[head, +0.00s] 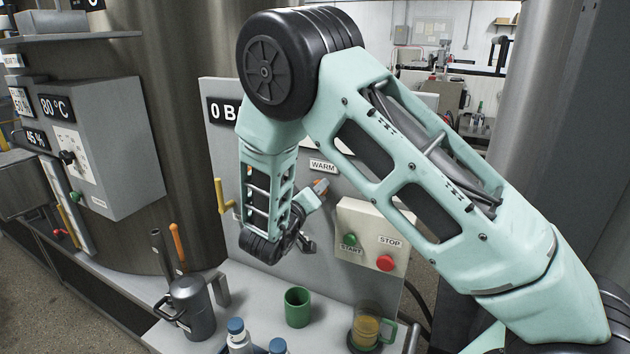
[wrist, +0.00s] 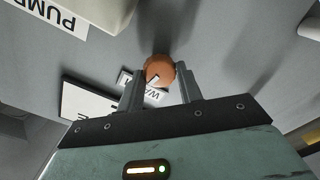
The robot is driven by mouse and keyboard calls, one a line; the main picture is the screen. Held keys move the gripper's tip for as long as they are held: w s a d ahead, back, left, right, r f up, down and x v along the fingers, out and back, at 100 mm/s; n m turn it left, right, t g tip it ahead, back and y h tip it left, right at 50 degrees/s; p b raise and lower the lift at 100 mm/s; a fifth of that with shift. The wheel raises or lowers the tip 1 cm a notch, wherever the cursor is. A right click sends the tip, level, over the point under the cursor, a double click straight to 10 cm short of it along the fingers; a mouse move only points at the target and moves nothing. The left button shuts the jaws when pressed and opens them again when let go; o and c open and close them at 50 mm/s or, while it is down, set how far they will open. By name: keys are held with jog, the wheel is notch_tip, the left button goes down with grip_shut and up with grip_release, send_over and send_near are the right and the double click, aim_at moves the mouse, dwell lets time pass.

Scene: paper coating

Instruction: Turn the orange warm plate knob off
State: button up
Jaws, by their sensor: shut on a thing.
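The orange warm plate knob (head: 321,186) is on the grey upright panel (head: 226,112), just below the WARM label (head: 323,166). In the wrist view the round orange knob (wrist: 159,68) sits between the two fingertips, with a dark mark on its face. My gripper (wrist: 160,76) is shut on the knob, one finger at each side. In the head view my wrist and forearm stand in front of the panel and hide part of it. The fingers partly cover the WARM label in the wrist view.
A box with a green START button (head: 350,240) and a red STOP button (head: 385,263) is right of my gripper. A yellow lever (head: 221,197) is to its left. Below stand a green mug (head: 297,307), a glass mug of amber liquid (head: 366,327) and a grey pitcher (head: 192,306).

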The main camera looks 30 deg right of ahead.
jog(key=shift+n+p, duration=0.75)
jog(key=shift+n, duration=0.35)
jog(key=o, duration=1)
jog(key=b+v, duration=0.5)
jog(key=v, duration=1.2)
jog(key=shift+s+a+b, duration=0.1)
jog(key=shift+a+b, duration=0.15)
jog(key=shift+b, duration=0.15)
